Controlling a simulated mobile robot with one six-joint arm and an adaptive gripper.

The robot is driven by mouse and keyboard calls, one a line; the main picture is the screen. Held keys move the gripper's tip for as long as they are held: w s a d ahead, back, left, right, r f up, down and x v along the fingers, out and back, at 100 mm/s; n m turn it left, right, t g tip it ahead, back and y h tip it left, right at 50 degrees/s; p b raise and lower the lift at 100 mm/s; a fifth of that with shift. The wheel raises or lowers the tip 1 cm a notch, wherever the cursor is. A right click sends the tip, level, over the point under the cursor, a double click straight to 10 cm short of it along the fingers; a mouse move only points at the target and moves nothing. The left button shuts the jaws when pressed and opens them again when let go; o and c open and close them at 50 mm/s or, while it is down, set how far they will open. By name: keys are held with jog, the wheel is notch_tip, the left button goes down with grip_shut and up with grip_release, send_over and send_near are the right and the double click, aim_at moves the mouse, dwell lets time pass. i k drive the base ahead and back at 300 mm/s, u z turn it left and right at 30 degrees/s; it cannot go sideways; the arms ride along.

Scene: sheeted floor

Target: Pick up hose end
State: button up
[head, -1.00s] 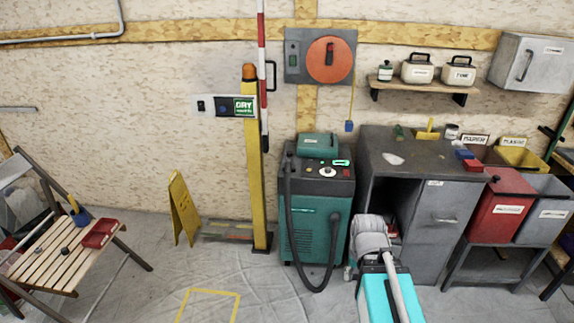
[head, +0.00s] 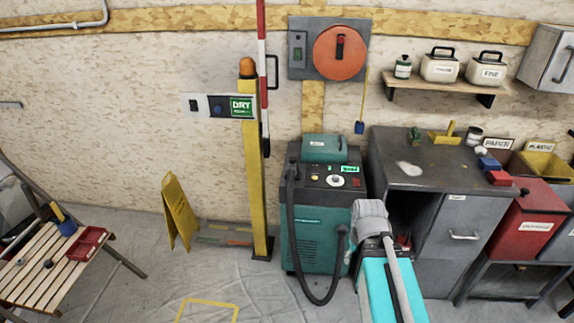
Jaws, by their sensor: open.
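A black hose (head: 289,220) hangs on the front of a teal and dark grey machine (head: 318,226). It runs from the machine's upper left, loops down near the floor and comes back up on the right. The thicker hose end (head: 342,232) is at the top of that right side, against the machine's front. My arm's turquoise and grey links stand just to the right of the hose end and overlap the machine's right edge in the picture. My gripper itself is hidden behind these links, so I cannot see its fingers.
A yellow post with a barrier pole (head: 254,170) stands close left of the machine. A dark grey cabinet (head: 440,215) is close on its right. A yellow floor sign (head: 179,212) and a slatted bench (head: 50,262) are farther left.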

aim_at(292, 160)
jog(key=i, duration=1)
jog(key=z, duration=0.05)
